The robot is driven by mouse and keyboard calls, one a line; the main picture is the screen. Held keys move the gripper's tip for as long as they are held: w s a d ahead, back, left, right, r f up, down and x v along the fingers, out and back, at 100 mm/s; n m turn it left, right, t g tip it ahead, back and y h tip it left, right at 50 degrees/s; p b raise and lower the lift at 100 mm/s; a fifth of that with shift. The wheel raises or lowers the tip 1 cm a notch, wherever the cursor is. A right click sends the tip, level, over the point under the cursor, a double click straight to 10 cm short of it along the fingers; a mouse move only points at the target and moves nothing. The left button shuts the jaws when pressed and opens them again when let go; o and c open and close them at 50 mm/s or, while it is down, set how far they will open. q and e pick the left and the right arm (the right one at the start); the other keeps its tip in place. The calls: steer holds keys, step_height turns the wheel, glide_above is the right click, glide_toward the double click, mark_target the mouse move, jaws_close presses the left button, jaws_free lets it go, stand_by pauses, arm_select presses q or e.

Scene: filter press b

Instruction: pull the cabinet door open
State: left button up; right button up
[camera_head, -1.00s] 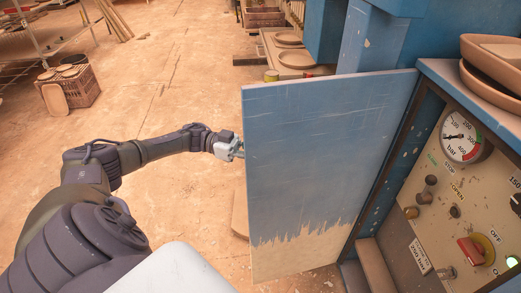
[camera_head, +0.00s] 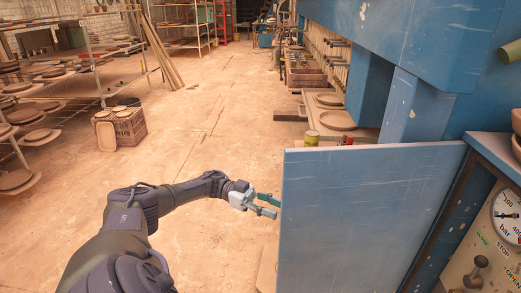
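The cabinet door (camera_head: 365,215) is a scratched light-blue panel. It stands swung out from the blue cabinet, whose control panel (camera_head: 490,250) shows at the right edge. My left gripper (camera_head: 274,206) is at the door's free left edge, its fingertips pointing at that edge. Its two fingers, one greenish and one grey, are apart with nothing seen between them. Whether a fingertip touches the door edge I cannot tell. The lower part of the door is cut off by the frame. My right gripper is not in view.
A blue press column (camera_head: 410,105) rises behind the door. The floor (camera_head: 200,130) left of the door is clear.

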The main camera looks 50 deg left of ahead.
arm_select(q)
steer(key=v, duration=0.4)
steer(key=shift+s+a, duration=0.2)
steer(key=shift+a, duration=0.15)
stand_by(0.3)
